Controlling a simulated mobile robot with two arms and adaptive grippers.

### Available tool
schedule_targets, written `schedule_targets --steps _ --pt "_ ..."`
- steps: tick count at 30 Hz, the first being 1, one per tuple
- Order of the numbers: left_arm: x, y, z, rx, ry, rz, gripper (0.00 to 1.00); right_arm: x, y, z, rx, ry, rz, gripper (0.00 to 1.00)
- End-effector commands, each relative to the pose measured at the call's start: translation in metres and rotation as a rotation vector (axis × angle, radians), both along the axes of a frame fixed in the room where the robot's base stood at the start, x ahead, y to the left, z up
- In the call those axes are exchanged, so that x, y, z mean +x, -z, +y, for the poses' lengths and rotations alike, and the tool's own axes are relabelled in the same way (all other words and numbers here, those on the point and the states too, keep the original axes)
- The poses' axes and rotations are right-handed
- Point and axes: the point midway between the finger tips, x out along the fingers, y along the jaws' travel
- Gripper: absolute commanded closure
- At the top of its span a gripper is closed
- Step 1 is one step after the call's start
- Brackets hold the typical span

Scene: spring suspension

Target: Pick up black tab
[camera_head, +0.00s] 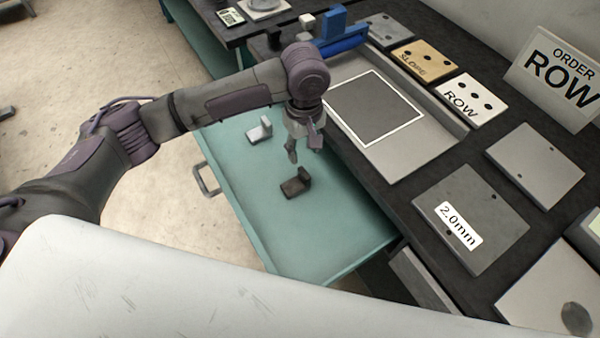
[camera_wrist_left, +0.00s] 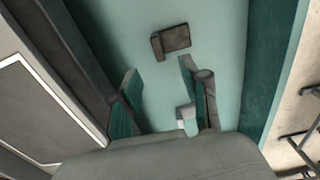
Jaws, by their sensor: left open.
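The black tab (camera_head: 296,183) is a small dark L-shaped piece lying in the open teal drawer (camera_head: 330,245). It also shows in the left wrist view (camera_wrist_left: 174,40), ahead of the fingertips. My left gripper (camera_head: 305,152) is open and empty, above the drawer and a little behind the tab in the head view. Its two fingers also show in the left wrist view (camera_wrist_left: 158,82), apart from the tab. A light grey tab (camera_head: 259,130) of similar shape lies farther back in the drawer, and it shows partly by one finger in the left wrist view (camera_wrist_left: 187,114). My right gripper is not in view.
The dark bench top (camera_head: 400,196) borders the drawer on the right, carrying a white-framed grey panel (camera_head: 374,106), a plate marked 2.0mm (camera_head: 485,205), ROW (camera_head: 470,98) and SLOPE (camera_head: 425,61) plates, and an ORDER ROW sign (camera_head: 555,77). A blue fixture (camera_head: 338,35) stands behind the arm.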

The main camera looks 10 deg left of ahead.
Motion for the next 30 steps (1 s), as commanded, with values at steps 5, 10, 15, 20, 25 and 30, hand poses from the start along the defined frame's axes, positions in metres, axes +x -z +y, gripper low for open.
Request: schedule_targets --steps 5,10,15,20,25,30 --pt "0.0 0.037 0.001 0.002 -0.001 0.002 0.54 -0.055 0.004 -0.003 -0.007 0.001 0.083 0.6" --pt "0.001 0.056 0.0 0.001 -0.001 -0.001 0.54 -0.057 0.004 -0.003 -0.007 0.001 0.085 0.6" --pt "0.002 0.068 0.0 0.001 -0.001 0.0 0.54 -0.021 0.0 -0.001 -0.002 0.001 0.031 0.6" --pt "0.005 0.092 -0.002 0.002 -0.001 -0.001 0.54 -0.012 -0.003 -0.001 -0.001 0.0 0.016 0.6" --pt "0.005 0.11 -0.001 0.002 0.0 -0.001 0.54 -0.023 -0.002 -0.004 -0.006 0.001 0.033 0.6" --pt "0.005 0.111 -0.001 0.001 0.0 -0.002 0.54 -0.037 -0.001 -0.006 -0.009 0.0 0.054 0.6"
